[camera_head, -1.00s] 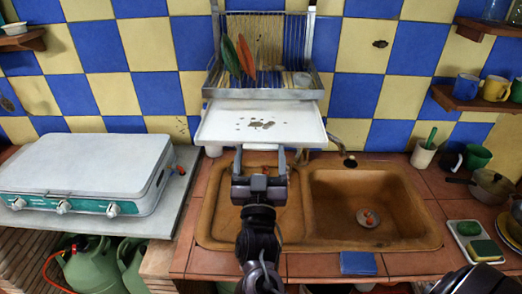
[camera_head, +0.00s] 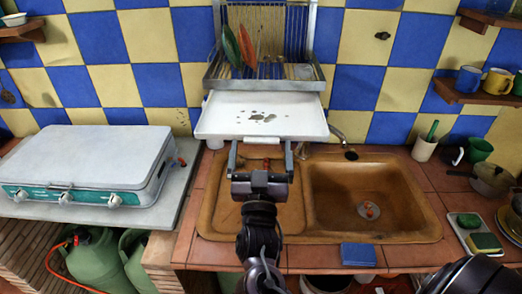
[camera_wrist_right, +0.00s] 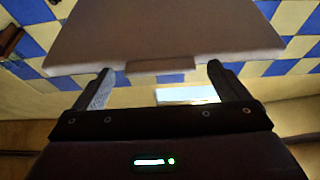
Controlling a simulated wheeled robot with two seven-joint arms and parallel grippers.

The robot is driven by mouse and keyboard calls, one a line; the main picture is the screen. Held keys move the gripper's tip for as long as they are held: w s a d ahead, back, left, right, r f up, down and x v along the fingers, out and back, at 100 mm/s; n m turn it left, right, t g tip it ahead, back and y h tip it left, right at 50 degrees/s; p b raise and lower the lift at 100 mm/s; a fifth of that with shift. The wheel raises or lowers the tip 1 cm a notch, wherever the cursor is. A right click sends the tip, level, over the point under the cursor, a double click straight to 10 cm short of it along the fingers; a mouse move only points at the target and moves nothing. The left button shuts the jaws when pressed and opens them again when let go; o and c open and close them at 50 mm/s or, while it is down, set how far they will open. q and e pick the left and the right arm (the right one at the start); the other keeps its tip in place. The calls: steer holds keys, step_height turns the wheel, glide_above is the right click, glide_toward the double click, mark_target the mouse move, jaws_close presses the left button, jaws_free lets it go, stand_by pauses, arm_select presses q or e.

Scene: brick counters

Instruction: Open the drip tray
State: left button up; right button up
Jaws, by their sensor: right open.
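The drip tray (camera_head: 262,118) is a white tray with dark spots. It sticks out toward me from under the wall dish rack (camera_head: 265,76). In the right wrist view its pale underside (camera_wrist_right: 160,35) fills the top, with a small tab (camera_wrist_right: 162,65) at its near edge. My right gripper (camera_head: 261,144) is open and empty, with its fingertips at the tray's front edge. In the right wrist view the fingers (camera_wrist_right: 160,72) stand on either side of the tab; I cannot tell whether they touch the tray. My left gripper is not in view.
A white stove (camera_head: 85,165) stands at left. Cups, a pot and a sponge dish (camera_head: 472,232) sit at right.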

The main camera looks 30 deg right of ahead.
steer(key=b+v, duration=0.3)
steer(key=v, duration=0.4)
steer(key=shift+s, duration=0.2)
steer(key=shift+a+f, duration=0.1)
steer(key=shift+a, duration=0.05)
